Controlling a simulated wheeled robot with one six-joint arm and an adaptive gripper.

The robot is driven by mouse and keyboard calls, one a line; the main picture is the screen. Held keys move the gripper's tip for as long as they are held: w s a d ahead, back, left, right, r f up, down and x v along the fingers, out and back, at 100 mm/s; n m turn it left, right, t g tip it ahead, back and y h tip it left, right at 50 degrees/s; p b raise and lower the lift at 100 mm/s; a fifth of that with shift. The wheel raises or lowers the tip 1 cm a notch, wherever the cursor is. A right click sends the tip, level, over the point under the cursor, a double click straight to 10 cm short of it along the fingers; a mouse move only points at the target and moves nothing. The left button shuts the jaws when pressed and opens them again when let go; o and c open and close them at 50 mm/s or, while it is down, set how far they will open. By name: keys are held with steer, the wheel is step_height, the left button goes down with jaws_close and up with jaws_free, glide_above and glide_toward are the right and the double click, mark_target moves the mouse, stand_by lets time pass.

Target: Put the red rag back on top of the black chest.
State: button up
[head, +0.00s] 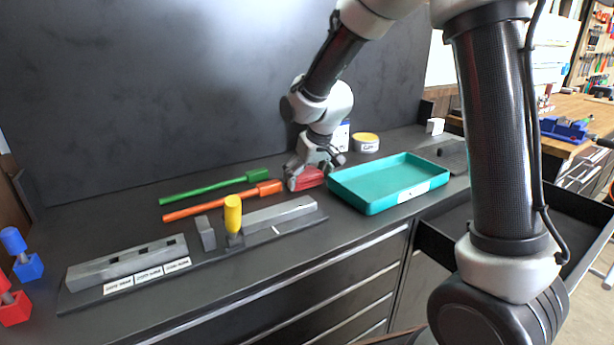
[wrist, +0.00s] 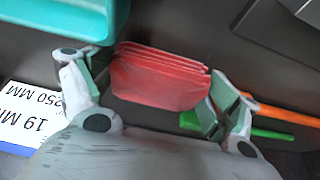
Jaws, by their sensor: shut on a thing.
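The red rag (head: 308,178) is a folded stack of red cloth on the black chest top (head: 120,222), left of the teal tray. It also shows in the wrist view (wrist: 160,80), between the two fingers. My gripper (head: 313,172) is over the rag and shut on it, with one finger at each side, and it also shows in the wrist view (wrist: 155,100). The rag is at or just above the chest top; I cannot tell if it touches. Part of the rag is hidden by my gripper.
A teal tray (head: 366,206) stands close right of the rag. Orange (head: 220,201) and green (head: 215,187) tools lie to the left. A grey rack with a yellow-handled tool (head: 233,214) is in front. A yellow-lidded tin (head: 366,143) is behind. An open drawer (head: 443,232) sticks out right.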

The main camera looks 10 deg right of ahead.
steer(key=o, duration=0.8)
steer(key=v, duration=1.1)
steer(key=s+d+r+m, duration=0.1)
steer(key=s+d+r, duration=0.1)
steer(key=s+d, duration=0.45)
steer(key=s+d+r+m, duration=0.1)
steer(key=s+d+r, duration=0.2)
steer(key=s+d, duration=0.3)
steer(key=shift+m+h, duration=0.7)
steer(key=shift+m, duration=0.1)
steer(key=s+d, duration=0.1)
steer(key=s, duration=0.4)
steer(key=s+d+f, duration=0.1)
steer(key=s+d, duration=0.1)
steer(key=s, duration=0.2)
steer(key=s+d+f, duration=0.1)
steer(key=s, duration=0.4)
steer(key=shift+s+d+f, duration=0.15)
steer(key=shift+s+f, duration=0.05)
steer(key=shift+s, duration=0.15)
